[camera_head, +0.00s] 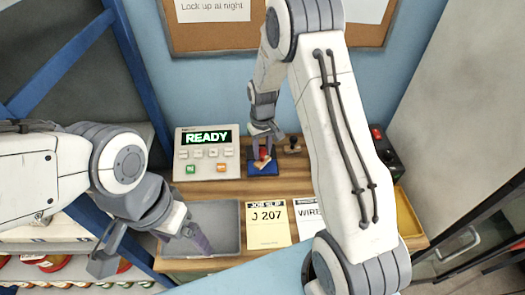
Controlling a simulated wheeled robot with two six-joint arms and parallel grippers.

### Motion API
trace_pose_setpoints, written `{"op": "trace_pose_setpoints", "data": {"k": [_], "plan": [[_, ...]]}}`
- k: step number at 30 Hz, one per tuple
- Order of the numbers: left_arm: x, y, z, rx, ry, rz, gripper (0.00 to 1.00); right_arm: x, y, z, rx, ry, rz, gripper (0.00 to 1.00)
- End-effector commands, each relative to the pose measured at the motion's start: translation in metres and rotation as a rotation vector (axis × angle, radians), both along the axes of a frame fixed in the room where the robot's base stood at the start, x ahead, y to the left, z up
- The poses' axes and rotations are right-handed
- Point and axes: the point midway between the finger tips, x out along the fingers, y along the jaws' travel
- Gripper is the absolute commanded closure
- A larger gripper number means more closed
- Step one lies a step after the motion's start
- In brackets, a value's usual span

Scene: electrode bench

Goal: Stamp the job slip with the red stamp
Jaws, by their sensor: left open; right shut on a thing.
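The job slip (268,226), a yellow sheet reading "JOB SLIP J 207", lies flat on the wooden bench. The red stamp (264,155) is held in my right gripper (263,148), which is shut on it and points down at the back of the bench. The stamp is right over a blue pad (262,170); whether it touches the pad I cannot tell. My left gripper (150,250) is open and empty at the left, near the grey tray (222,208). No mark shows on the slip's lower part.
A console reading "READY" (207,165) stands at the back left. A dark-handled stamp (292,146) stands right of the pad. A white "WIRE" sheet (305,228) is partly hidden by my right arm. A yellow tray (408,215) and a black box (388,155) are at the right.

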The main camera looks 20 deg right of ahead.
Motion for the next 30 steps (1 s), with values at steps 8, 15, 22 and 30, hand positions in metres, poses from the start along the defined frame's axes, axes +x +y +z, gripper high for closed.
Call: {"op": "trace_pose_setpoints", "data": {"k": [8,15,22,30], "plan": [[0.000,0.000,0.021,0.000,0.000,0.000,0.10,0.000,0.000,0.027,0.000,-0.001,0.000,0.98],[0.000,0.000,0.036,0.000,0.000,0.000,0.10,0.000,0.000,0.046,0.000,0.000,0.000,0.98],[0.000,0.000,0.041,0.000,0.000,0.000,0.10,0.000,0.000,0.053,0.000,0.000,0.000,0.98],[0.000,0.000,0.040,0.000,0.000,0.000,0.10,0.000,0.000,0.053,0.000,0.000,0.000,0.98]]}}
